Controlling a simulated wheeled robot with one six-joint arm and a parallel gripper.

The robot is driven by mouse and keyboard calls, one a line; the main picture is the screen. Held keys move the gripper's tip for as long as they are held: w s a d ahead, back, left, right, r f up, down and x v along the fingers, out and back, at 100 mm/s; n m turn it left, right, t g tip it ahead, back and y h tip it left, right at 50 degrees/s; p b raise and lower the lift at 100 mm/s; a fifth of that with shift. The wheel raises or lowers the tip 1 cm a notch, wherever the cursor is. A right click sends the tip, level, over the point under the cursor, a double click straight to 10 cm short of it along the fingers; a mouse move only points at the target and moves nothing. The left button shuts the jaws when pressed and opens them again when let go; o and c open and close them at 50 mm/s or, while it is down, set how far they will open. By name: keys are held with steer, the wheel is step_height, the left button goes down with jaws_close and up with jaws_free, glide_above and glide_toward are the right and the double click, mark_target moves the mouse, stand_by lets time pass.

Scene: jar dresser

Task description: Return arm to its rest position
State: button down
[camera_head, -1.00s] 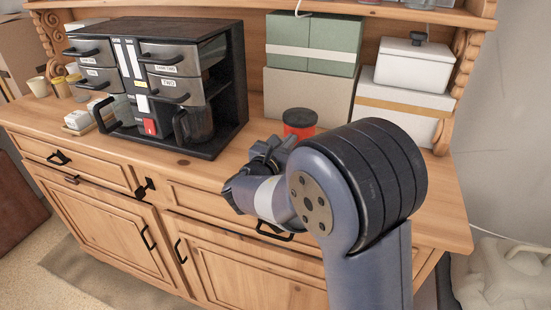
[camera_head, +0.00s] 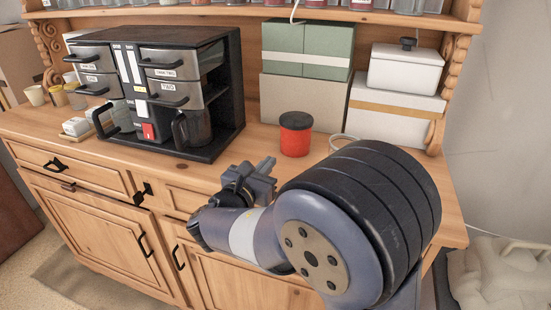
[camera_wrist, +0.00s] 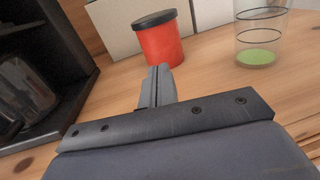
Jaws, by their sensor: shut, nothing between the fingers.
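My gripper (camera_head: 262,168) is in the head view, over the front part of the dresser top, with my arm folded toward the camera. Its fingers (camera_wrist: 158,85) show in the wrist view, pressed together with nothing between them. They point toward a red jar with a black lid (camera_head: 295,135), which stands upright on the dresser top behind the gripper. The jar also shows in the wrist view (camera_wrist: 160,42), just beyond the fingertips in the picture. Whether the fingers touch it is not shown, but the head view shows a gap.
A black coffee station (camera_head: 150,85) with drawers and a glass pot stands left. Green (camera_head: 310,48) and white boxes (camera_head: 395,110) stand behind the jar. A clear glass with a green bottom (camera_wrist: 262,38) stands right of the jar. A shelf with jars hangs above.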

steer(key=shift+v, duration=1.9)
